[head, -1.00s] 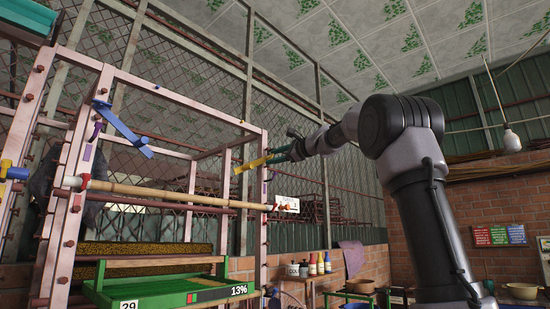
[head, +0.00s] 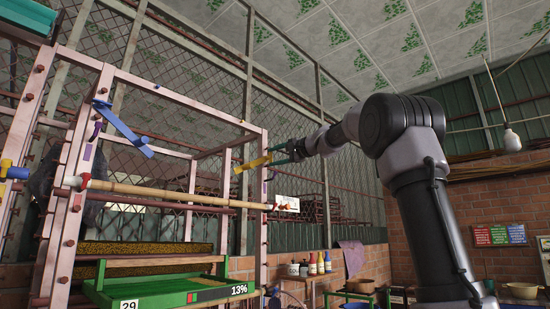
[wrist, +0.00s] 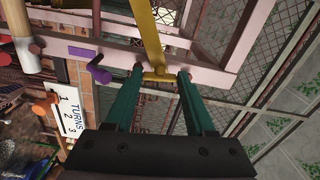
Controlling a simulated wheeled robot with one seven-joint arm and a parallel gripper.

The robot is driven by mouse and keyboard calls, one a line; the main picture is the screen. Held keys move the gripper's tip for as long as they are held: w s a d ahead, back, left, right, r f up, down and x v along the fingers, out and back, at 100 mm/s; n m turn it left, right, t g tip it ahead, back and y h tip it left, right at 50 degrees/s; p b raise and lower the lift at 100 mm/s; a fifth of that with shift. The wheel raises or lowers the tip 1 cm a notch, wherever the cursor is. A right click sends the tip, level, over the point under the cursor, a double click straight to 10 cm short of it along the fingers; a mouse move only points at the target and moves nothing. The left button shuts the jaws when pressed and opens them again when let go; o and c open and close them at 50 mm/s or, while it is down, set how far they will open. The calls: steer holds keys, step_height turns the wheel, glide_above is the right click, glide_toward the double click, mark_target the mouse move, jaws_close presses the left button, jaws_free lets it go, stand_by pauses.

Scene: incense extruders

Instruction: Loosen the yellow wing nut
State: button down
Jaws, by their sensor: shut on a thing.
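The yellow wing nut (head: 254,163) sits on the near face of the pink frame's right post, high up, in the head view. It looks like a long flat bar, tilted up to the right. In the wrist view the yellow wing nut (wrist: 150,38) runs down from the top edge to a short crosspiece between my fingertips. My gripper (wrist: 160,76) has its two teal fingers shut on that crosspiece end. In the head view my gripper (head: 276,157) reaches the wing nut from the right; the exact contact is too small to see there.
A purple lever (wrist: 92,62) is close left of my fingers in the wrist view. A white TURNS sign (wrist: 69,112) with orange pegs lies beyond it. A blue lever (head: 122,128) is on the left post. A bamboo pole (head: 170,194) crosses the frame below.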

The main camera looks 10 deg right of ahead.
steer(key=shift+f, duration=0.15)
stand_by(0.3)
steer(key=shift+c, duration=1.2)
jaws_free()
steer(key=v, duration=1.1)
steer(key=shift+a, duration=0.1)
steer(key=s+f+n+g+h, duration=0.1)
steer(key=s+f+g+h, duration=0.1)
steer(key=s+f, duration=0.7)
steer(key=s+f+n+g+h, duration=0.2)
steer(key=s+f, duration=0.8)
steer(key=f, duration=0.8)
steer(key=s+a+f+n+g+h, duration=0.1)
steer(key=s+f+n+g+h, duration=0.1)
steer(key=s+f, duration=0.8)
step_height(320, 180, down, 4)
steer(key=g+h, duration=0.1)
steer(key=h, duration=0.1)
steer(key=shift+r+h, duration=0.2)
steer(key=shift+h, duration=0.1)
